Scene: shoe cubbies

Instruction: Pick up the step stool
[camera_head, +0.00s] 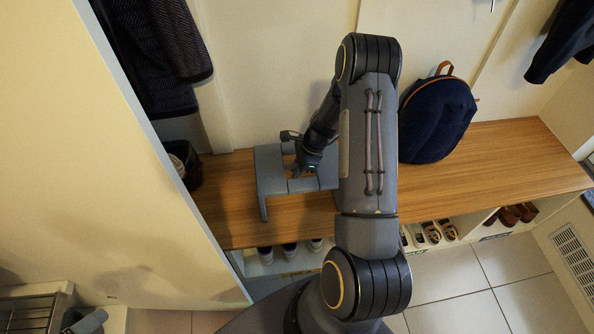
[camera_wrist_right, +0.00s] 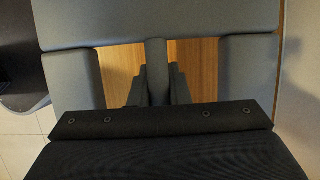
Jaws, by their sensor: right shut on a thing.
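The grey-blue step stool (camera_head: 268,170) is over the wooden bench, left of the middle in the head view, with its top up and a front leg reaching down close to the bench surface. I cannot tell whether its feet touch the bench. My right gripper (camera_head: 308,170) is at the stool's top. In the right wrist view the stool's top (camera_wrist_right: 160,25) has an opening crossed by a narrow bar. The fingers of my right gripper (camera_wrist_right: 157,92) are shut on this bar, one on each side. My arm hides the stool's right side. My left gripper does not show.
The wooden bench (camera_head: 440,178) runs along the wall, with shoes (camera_head: 290,250) in cubbies below. A dark blue backpack (camera_head: 437,118) stands right of my arm. A dark basket (camera_head: 184,163) is left of the stool, near a pale panel (camera_head: 90,150). Dark coats (camera_head: 165,50) hang above.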

